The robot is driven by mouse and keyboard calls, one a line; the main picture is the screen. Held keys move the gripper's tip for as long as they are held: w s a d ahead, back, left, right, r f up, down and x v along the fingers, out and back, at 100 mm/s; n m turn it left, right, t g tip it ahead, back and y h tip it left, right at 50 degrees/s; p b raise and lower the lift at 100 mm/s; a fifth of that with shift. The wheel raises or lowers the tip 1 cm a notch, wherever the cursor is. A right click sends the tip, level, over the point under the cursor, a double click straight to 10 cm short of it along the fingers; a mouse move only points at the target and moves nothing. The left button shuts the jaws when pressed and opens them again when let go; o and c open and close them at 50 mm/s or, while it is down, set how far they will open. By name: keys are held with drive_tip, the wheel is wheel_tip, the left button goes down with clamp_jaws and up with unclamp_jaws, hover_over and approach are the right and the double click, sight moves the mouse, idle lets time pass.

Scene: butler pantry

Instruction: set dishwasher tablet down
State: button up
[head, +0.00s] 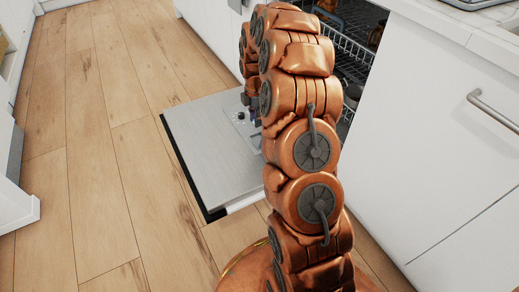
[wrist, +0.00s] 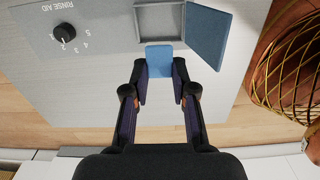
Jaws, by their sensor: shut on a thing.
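A blue dishwasher tablet (wrist: 159,58) is between the fingertips of my gripper (wrist: 160,76) in the wrist view. The gripper is shut on it. The tablet's far edge is at the near edge of the open square detergent compartment (wrist: 160,20); I cannot tell if it touches. The compartment looks empty where it shows, and its blue-grey lid (wrist: 208,32) stands open on the right. In the head view my arm hides the tablet and most of the gripper over the open dishwasher door (head: 196,135).
A rinse aid dial (wrist: 65,33) is left of the compartment in the wrist view. The dishwasher's wire rack (head: 350,55) shows behind my arm in the head view. A white cabinet with a handle (head: 492,112) stands at right. Wooden floor (head: 90,150) is clear at left.

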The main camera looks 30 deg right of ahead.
sight(257, 143)
drive_tip(key=shift+d+f, duration=0.2)
drive_tip(key=shift+f, duration=0.5)
wheel_tip(257, 143, down, 9)
drive_tip(key=b, duration=0.3)
drive_tip(key=shift+f+b, duration=0.2)
drive_tip(key=shift+b, duration=0.1)
drive_tip(key=shift+r, duration=0.1)
drive_tip(key=o, duration=0.6)
